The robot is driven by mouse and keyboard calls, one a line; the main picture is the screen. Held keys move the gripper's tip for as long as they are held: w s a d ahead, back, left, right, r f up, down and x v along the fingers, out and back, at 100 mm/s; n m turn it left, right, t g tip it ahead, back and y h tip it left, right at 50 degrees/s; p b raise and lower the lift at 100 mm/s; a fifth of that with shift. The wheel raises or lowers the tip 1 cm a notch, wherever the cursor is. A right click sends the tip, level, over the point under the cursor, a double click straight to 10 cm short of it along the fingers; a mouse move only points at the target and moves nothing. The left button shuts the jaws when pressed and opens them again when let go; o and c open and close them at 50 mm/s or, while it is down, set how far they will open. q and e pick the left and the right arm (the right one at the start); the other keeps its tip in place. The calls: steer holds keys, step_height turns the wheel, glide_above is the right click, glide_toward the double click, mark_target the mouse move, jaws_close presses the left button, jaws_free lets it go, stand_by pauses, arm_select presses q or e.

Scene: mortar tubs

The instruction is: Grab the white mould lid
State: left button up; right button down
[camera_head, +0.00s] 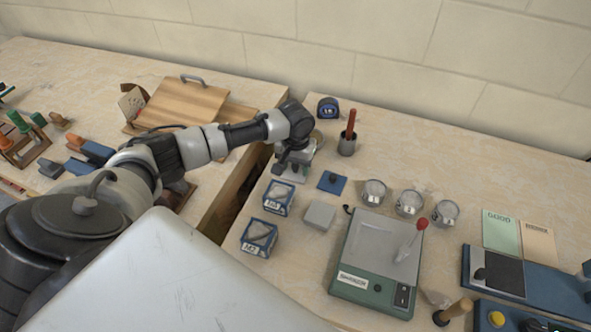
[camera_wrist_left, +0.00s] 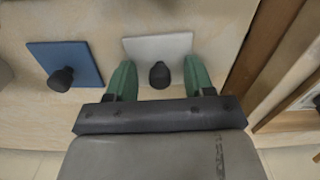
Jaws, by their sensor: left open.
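The white mould lid (camera_wrist_left: 160,45) is a flat white square with a black knob (camera_wrist_left: 160,74), lying on the table in the left wrist view. My left gripper (camera_wrist_left: 159,68) is open, its green fingers on either side of the knob with gaps between. Whether the fingers are low enough to be level with the knob is hard to tell. In the head view my left gripper (camera_head: 291,163) is over the table near its left edge, largely covering the lid. A blue lid (camera_wrist_left: 72,58) with a black knob lies beside it, also in the head view (camera_head: 332,183). My right gripper is not in view.
Blue boxes (camera_head: 278,197) and a grey block (camera_head: 320,215) stand in front of the lids. A gap separates the two tables.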

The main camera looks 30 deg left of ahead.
arm_select(q)
jaws_close()
